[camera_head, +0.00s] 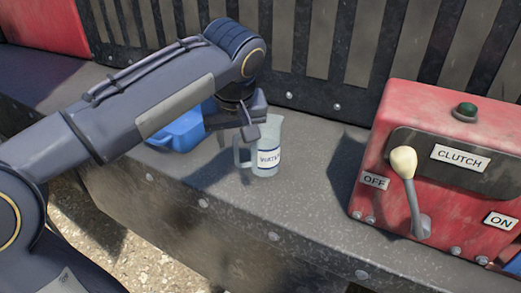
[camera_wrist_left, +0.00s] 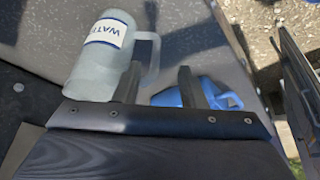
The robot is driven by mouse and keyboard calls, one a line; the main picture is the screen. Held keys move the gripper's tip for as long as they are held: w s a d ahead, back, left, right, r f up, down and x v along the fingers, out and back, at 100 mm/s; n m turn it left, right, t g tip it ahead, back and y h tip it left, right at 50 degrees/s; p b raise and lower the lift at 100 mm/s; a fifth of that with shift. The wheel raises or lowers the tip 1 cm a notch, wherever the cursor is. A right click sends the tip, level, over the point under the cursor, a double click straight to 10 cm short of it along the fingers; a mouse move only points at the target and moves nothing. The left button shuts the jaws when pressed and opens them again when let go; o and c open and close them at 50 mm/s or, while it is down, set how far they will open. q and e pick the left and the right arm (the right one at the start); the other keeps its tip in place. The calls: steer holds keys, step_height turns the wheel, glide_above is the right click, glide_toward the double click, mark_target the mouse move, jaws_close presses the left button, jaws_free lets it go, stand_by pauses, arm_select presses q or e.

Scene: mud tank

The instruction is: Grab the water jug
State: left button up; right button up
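The water jug (camera_head: 269,150) is a pale, translucent pitcher with a label partly reading "WAT". It stands upright on the grey metal ledge (camera_head: 310,195), its handle on the left side in the head view. My left gripper (camera_head: 246,130) is at the handle, just left of the jug body. In the left wrist view the jug (camera_wrist_left: 98,60) is at upper left. The fingers of my left gripper (camera_wrist_left: 158,84) are apart, with the outer part of the handle showing between them; I cannot tell whether they touch it. My right gripper is out of view.
A blue container (camera_head: 184,130) stands behind my left arm; it also shows in the left wrist view (camera_wrist_left: 205,92). A red clutch box (camera_head: 440,170) with a lever (camera_head: 410,190) stands to the right. A slatted wall (camera_head: 300,45) is behind. The ledge between jug and box is clear.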

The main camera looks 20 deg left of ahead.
mark_target(236, 148)
arm_select(q)
steer(key=x, duration=0.6)
steer(key=shift+w+f+p, duration=0.15)
steer(key=shift+w+p, duration=0.15)
steer(key=shift+w, duration=0.15)
steer(key=shift+d, duration=0.1)
jaws_close()
